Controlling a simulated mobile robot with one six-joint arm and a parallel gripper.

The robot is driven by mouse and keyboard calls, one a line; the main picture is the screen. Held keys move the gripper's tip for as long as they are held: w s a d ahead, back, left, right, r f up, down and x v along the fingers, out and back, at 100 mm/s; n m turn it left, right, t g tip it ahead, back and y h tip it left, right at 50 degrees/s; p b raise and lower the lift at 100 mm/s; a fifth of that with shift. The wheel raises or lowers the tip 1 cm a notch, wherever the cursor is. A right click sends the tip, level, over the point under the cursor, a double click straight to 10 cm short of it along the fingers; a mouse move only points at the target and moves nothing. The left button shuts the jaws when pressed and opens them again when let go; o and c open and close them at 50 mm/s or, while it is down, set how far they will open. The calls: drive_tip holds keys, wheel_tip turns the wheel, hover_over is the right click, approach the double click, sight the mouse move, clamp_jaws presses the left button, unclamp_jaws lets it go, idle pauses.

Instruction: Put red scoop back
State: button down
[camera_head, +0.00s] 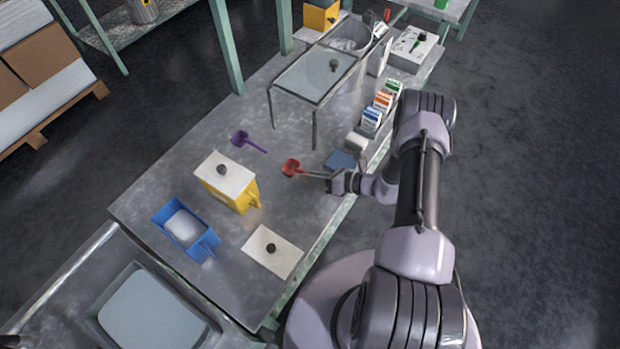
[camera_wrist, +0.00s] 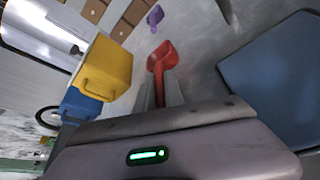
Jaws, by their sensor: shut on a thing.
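The red scoop (camera_head: 291,167) is in my gripper (camera_head: 331,183), over the middle of the metal table. Its bowl points left, away from the gripper, in the head view. In the wrist view the red scoop (camera_wrist: 162,60) extends straight out from between the fingers of my gripper (camera_wrist: 160,92), which are shut on its handle. The bowl looks open and appears empty. I cannot tell how far the scoop is above the table top. The far end of the handle is hidden by the gripper.
A purple scoop (camera_head: 241,138) lies left of the red one. A yellow bin (camera_head: 243,192) with a white lid, a blue bin (camera_head: 204,247) holding white material and a loose white lid (camera_head: 284,251) are nearer. A glass-topped stand (camera_head: 313,75) and coloured boxes (camera_head: 372,118) stand behind.

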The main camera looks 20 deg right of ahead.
drive_tip(key=shift+r, duration=0.1)
drive_tip(key=c, duration=1.9)
unclamp_jaws()
drive_tip(key=shift+f, duration=0.25)
drive_tip(key=o, duration=0.5)
drive_tip(key=shift+r, duration=0.1)
drive_tip(key=shift+c, duration=0.2)
drive_tip(key=shift+r, duration=0.1)
